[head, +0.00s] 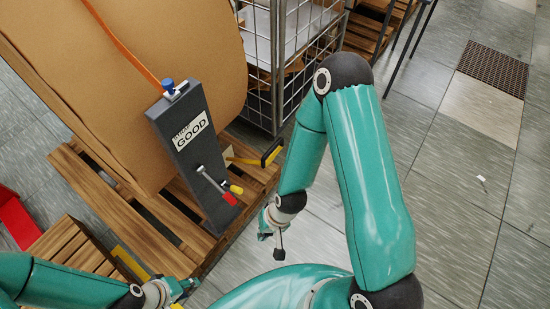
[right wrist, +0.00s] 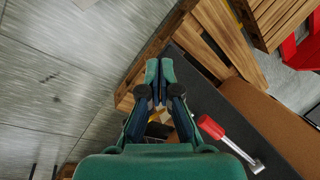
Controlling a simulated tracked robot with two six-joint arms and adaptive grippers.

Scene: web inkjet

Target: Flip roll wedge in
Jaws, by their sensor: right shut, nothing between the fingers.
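A large brown paper roll (head: 130,70) rests on a wooden pallet (head: 140,235) at the left of the head view. A dark grey post (head: 190,145) labelled "GOOD" stands against its end. A metal lever with a red handle (head: 228,198) is on the post's lower part; the right wrist view shows the red handle (right wrist: 210,127) beside my fingers. A yellow and black piece (head: 268,155) sits by the pallet's right edge; I cannot tell which part is the wedge. My right gripper (right wrist: 159,68) is shut and empty, apart from the red handle. My left gripper (head: 182,288) is at the lower left, jaws unclear.
A yellow-tipped lever (head: 235,189) lies close to the red handle. A blue knob (head: 168,84) tops the post. A wire cage (head: 285,60) stands behind the pallet. A red object (head: 18,220) is at the far left. The tiled floor (head: 470,200) at right is mostly clear.

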